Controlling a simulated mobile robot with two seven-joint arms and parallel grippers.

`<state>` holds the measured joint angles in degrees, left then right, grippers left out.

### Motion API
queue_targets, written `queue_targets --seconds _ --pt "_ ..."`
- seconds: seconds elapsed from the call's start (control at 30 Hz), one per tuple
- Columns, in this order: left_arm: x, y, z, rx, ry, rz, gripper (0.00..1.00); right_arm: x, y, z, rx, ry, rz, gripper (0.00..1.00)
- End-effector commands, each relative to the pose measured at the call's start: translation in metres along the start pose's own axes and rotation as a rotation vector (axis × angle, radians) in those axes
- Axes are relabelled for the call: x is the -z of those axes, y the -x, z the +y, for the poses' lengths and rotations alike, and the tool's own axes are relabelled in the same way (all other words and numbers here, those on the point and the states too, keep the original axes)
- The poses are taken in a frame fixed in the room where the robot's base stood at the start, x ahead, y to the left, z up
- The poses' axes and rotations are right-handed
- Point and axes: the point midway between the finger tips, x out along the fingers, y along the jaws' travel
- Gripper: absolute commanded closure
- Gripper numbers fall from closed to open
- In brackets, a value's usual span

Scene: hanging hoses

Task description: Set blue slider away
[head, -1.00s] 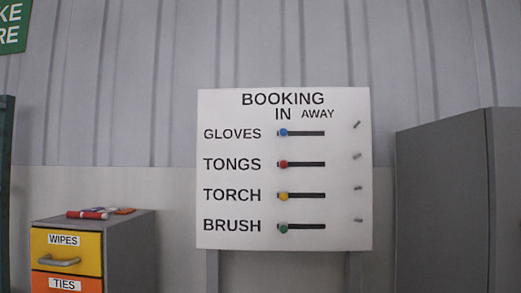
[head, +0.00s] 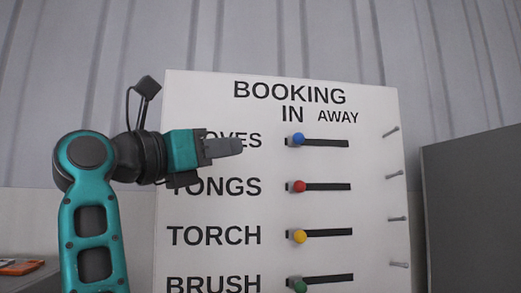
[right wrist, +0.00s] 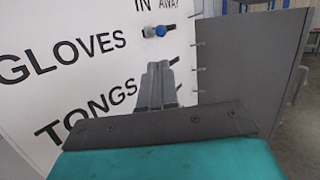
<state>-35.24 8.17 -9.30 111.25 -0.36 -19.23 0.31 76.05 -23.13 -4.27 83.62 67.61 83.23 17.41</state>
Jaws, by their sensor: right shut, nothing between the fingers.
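The blue slider (head: 298,139) sits at the left end of its black slot (head: 328,143), on the IN side of the GLOVES row of a white board (head: 375,215). It also shows in the right wrist view (right wrist: 160,31), just beyond the fingertips. My right gripper (head: 238,146) is shut and empty, left of the blue slider and apart from it, at about the same height in the picture. It covers part of the word GLOVES. Its closed fingers also show in the right wrist view (right wrist: 158,72). My left gripper is not in view.
Red (head: 299,186), yellow (head: 299,236) and green (head: 300,286) sliders sit below, each at its slot's left end. Several pegs (head: 391,132) stick out along the board's right side. A grey cabinet (head: 475,210) stands to the right. Orange items (head: 22,266) lie at lower left.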

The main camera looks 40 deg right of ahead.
Motion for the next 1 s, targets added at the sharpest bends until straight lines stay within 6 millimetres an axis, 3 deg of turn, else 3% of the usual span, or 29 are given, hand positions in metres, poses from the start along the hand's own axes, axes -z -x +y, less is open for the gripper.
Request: queue_targets --seconds 0.4,0.57,1.0 --pt "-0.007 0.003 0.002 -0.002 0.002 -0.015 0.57 -0.004 0.001 -0.003 -0.009 -0.024 0.026 1.00" --pt "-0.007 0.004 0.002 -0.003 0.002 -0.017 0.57 -0.004 -0.008 -0.003 -0.008 -0.024 0.026 1.00" --pt "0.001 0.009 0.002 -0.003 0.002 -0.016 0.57 -0.002 -0.094 -0.003 -0.004 -0.023 0.024 1.00"
